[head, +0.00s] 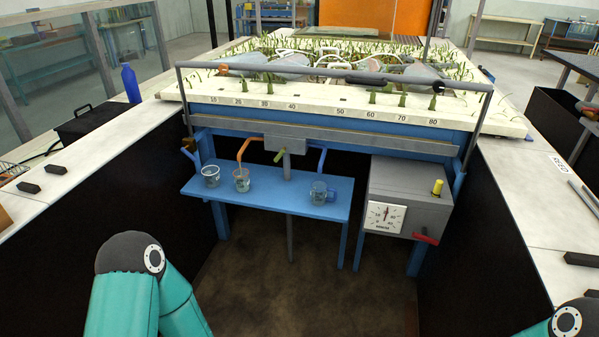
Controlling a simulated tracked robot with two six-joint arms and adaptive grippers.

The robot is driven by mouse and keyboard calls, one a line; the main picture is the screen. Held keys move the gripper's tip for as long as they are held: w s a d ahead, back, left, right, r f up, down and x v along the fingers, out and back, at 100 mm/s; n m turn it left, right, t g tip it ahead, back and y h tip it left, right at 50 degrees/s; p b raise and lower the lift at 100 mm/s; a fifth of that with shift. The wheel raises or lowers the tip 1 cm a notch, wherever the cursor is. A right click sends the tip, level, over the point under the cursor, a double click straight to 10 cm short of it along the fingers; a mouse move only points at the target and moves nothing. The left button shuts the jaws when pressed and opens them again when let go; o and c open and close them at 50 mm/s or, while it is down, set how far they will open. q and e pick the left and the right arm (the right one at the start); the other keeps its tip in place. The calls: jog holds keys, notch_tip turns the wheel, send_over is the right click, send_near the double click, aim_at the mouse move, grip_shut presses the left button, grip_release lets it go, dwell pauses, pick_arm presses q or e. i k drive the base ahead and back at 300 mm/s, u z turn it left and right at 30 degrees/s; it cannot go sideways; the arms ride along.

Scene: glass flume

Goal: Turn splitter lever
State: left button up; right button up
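A grey splitter box (286,142) sits under the front rim of the flume, in the middle of the head view. A small yellow-green lever (279,156) sticks out at its front and tilts down to the left. An orange pipe (242,150) bends down on its left side, and a blue pipe (321,155) bends down on its right side. A grey post (290,225) runs down below it. Nothing of mine touches the lever. Only links of my two arms show, at the bottom left and bottom right corners; neither gripper is in view.
A blue shelf (275,192) below holds a left cup (211,175), a middle cup (242,181) and a right cup (318,193). A grey box (410,190) with a dial, yellow knob (437,187) and red handle (426,237) stands right. Light benches flank the open floor (300,290).

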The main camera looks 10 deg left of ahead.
aim_at(282, 152)
jog(key=z, duration=0.3)
jog(key=i, duration=0.35)
jog(key=u, duration=0.65)
jog(key=i, duration=1.15)
jog(key=u, duration=1.1)
jog(key=i, duration=0.3)
jog(key=k, duration=0.6)
jog(key=u, duration=0.2)
jog(key=i, duration=0.6)
jog(key=z, duration=0.1)
